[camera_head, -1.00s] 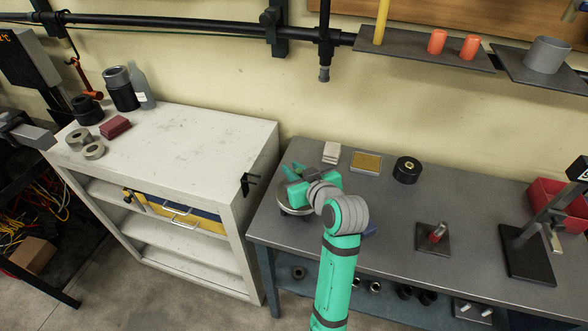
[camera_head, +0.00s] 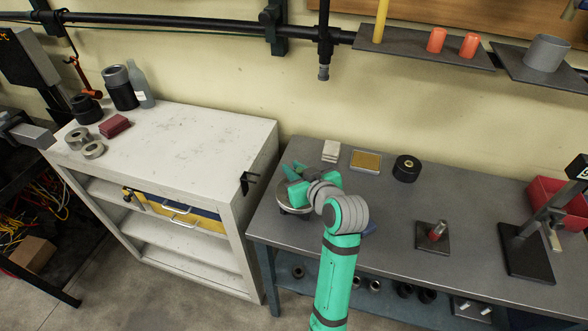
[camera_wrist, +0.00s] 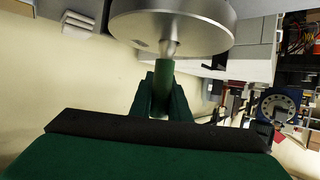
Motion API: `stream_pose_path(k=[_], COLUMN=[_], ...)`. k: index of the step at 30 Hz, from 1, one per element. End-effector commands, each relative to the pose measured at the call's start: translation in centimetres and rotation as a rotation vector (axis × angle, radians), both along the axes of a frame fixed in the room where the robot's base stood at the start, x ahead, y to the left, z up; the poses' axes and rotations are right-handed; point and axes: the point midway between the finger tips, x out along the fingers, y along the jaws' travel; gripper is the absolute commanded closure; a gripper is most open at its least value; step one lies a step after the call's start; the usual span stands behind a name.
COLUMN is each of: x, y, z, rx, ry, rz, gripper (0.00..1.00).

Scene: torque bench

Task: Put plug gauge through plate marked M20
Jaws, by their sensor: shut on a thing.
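My gripper (camera_head: 294,178) is at the left end of the grey bench, over a round metal disc (camera_head: 284,208). In the wrist view my gripper (camera_wrist: 160,92) is shut on a green cylindrical handle (camera_wrist: 163,82), which looks like the plug gauge. A shiny metal tip (camera_wrist: 168,48) extends from the handle to the face of the large round disc (camera_wrist: 200,30). I cannot tell whether the tip touches the disc or enters it. The gauge is not clearly seen in the head view. No M20 mark is readable in either view.
On the bench are a white block (camera_head: 331,151), a tan-topped tray (camera_head: 366,160), a black ring (camera_head: 406,168), a small base with a red part (camera_head: 433,238) and a dark stand (camera_head: 527,254). A white cabinet (camera_head: 190,135) stands left. The middle of the bench is mostly clear.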

Motion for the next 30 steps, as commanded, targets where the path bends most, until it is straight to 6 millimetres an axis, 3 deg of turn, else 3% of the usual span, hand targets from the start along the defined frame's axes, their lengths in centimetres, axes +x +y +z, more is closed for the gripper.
stream_pose_path(k=[12,13,15,16,25,30], x=[0.0,0.0,0.0,0.0,-0.1,-1.3], y=[0.0,0.0,0.0,0.0,-0.1,-0.8], z=[0.0,0.0,0.0,0.0,0.0,0.7], rx=[0.0,0.0,0.0,0.0,0.0,0.0], ry=[0.0,0.0,0.0,0.0,0.0,-0.002], rz=[-0.001,-0.001,-0.001,-0.001,0.0,-0.002], gripper=[1.0,0.82,0.65,0.62,0.62,0.62])
